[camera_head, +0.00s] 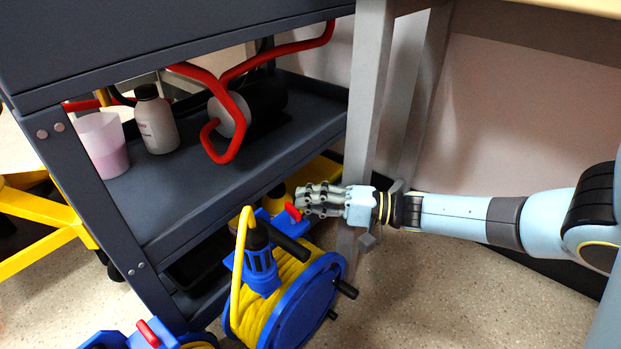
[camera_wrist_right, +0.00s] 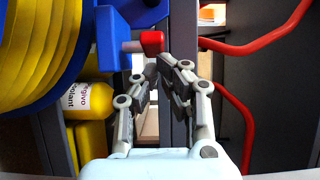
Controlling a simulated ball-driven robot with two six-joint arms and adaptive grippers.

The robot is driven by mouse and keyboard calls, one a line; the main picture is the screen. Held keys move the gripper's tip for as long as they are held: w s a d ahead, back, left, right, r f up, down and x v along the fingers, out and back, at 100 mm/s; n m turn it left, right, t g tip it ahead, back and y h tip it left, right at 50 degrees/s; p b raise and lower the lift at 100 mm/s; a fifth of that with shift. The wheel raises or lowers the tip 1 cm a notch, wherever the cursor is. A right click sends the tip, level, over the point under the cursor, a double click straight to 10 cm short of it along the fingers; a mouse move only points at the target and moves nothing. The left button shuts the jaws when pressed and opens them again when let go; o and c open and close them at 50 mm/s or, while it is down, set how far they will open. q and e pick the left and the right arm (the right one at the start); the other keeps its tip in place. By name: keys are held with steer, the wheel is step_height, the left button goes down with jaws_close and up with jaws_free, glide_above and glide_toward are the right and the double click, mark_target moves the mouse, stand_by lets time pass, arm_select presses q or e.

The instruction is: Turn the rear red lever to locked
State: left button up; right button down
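A red lever (camera_head: 292,212) sits on a blue bracket of the blue cable reel (camera_head: 310,300) with yellow cable. In the right wrist view the lever's red end (camera_wrist_right: 152,42) shows just beyond my fingertips. My right gripper (camera_head: 303,200) is level, reaching in from the right, its tips close to the lever. In the wrist view the fingers (camera_wrist_right: 157,68) lean together at the tips, with nothing clearly between them; contact with the lever cannot be told. A second red lever (camera_head: 148,333) shows nearer, at the bottom left, on blue parts. My left gripper is not in view.
A dark shelf cart (camera_head: 215,190) stands behind, holding a pink-tinted cup (camera_head: 103,146), a bottle (camera_head: 156,120) and a red bent tube (camera_head: 236,125). A grey post (camera_head: 369,90) stands close behind my right wrist. The speckled floor (camera_head: 430,300) at right is clear.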

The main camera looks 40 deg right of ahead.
steer(key=shift+a+f, duration=0.1)
stand_by(0.4)
steer(key=v, duration=1.2)
